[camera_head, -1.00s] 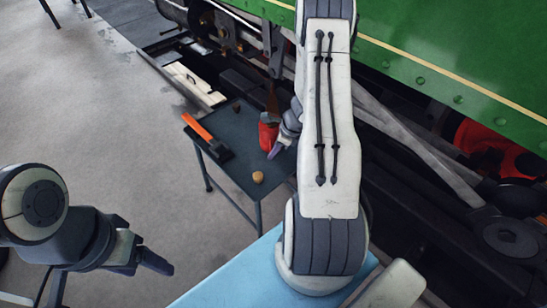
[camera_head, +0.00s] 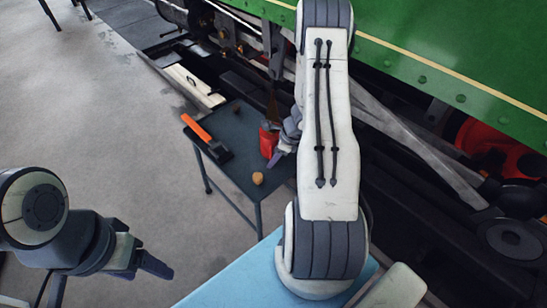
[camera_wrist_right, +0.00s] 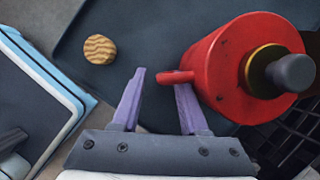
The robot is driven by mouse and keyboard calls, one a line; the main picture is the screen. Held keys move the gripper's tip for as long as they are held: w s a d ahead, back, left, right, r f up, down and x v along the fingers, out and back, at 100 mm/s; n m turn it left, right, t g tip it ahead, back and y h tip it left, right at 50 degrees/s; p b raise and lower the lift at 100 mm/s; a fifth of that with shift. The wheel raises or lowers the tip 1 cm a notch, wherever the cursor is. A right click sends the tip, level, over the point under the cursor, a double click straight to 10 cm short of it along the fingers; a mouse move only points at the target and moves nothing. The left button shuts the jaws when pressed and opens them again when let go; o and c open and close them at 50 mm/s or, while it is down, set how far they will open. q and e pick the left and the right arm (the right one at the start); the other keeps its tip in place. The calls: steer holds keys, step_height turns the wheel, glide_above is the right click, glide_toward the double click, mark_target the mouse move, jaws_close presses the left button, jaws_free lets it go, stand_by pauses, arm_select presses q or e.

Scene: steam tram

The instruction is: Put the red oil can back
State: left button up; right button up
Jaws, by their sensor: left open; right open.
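The red oil can (camera_head: 267,143) stands on the small dark table (camera_head: 232,178), partly hidden by my right arm. In the right wrist view the can (camera_wrist_right: 222,70) shows its brass collar and dark top, with a red handle (camera_wrist_right: 176,77) sticking out to the left. My right gripper (camera_wrist_right: 160,98) is open; the handle is at its fingertips, close to the right finger. In the head view my right gripper (camera_head: 279,153) is beside the can and partly hidden. My left gripper (camera_head: 158,268) is over the floor at lower left, away from the can.
An orange-handled hammer (camera_head: 205,135) lies at the table's left edge. A round tan piece (camera_head: 257,178) lies near the front. The green tram side (camera_head: 450,60) and its running gear bound the right. A light blue surface (camera_head: 230,281) is at the bottom.

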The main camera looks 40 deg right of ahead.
steer(key=p+v, duration=0.5)
steer(key=v, duration=0.7)
steer(key=a+r+n+g, duration=0.1)
steer(key=a+r+n, duration=0.35)
steer(key=a, duration=0.35)
steer(key=a+r+n+g+y, duration=0.1)
steer(key=a+r+n, duration=0.3)
steer(key=a+n, duration=0.3)
steer(key=a+r+n+g, duration=0.1)
steer(key=a+r+n, duration=0.3)
steer(key=a, duration=0.6)
steer(key=s+a+r+n+h, duration=0.1)
steer(key=s+a+r+n, duration=0.3)
steer(key=s+n, duration=0.5)
steer(key=s+a+r+n+h, duration=0.1)
steer(key=s+a+r+n, duration=0.2)
steer(key=s+a+n, duration=0.4)
steer(key=s+n, duration=0.2)
steer(key=n, duration=0.2)
steer(key=shift+a+r+g+h, duration=0.3)
steer(key=shift+r+h, duration=0.1)
